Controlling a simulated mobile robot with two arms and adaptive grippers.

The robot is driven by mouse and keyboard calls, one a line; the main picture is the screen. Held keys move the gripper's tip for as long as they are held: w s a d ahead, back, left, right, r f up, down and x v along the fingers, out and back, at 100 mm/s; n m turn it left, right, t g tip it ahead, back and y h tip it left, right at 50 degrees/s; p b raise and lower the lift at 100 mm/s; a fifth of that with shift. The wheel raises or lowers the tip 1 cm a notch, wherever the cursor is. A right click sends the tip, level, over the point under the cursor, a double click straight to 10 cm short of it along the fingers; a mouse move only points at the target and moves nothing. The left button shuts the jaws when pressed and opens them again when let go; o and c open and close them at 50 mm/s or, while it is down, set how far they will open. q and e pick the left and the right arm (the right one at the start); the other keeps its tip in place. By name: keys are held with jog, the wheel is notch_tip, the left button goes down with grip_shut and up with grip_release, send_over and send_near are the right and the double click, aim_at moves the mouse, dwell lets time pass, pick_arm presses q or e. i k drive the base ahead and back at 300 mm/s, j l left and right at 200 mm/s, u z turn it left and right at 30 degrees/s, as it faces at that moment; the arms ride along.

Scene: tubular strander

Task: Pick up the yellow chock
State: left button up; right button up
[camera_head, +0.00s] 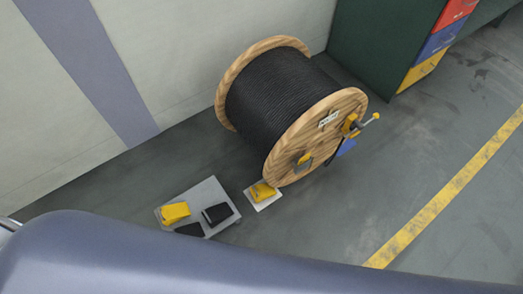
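A yellow chock (175,213) lies on a light grey plate (208,190) on the floor, at the plate's left side. A second yellow chock (262,192) sits on a smaller white plate (268,203), close against the lower edge of the cable reel (290,105). Two black chocks share the grey plate: one (217,213) at its right, one (190,230) at its near edge, partly hidden by the blue-grey surface in front. Neither of my grippers shows in the head view.
The wooden reel wound with black cable stands near the pale wall (200,50). A dark green cabinet (375,45) with red, blue and yellow bins (438,42) stands at the back right. A yellow floor line (445,193) runs at right. A blue-grey curved surface fills the bottom. The right floor is clear.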

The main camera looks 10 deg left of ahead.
aim_at(170, 215)
jog(key=k+j, duration=0.5)
jog(key=u, duration=1.2)
jog(key=z, duration=1.2)
jog(key=u, duration=1.2)
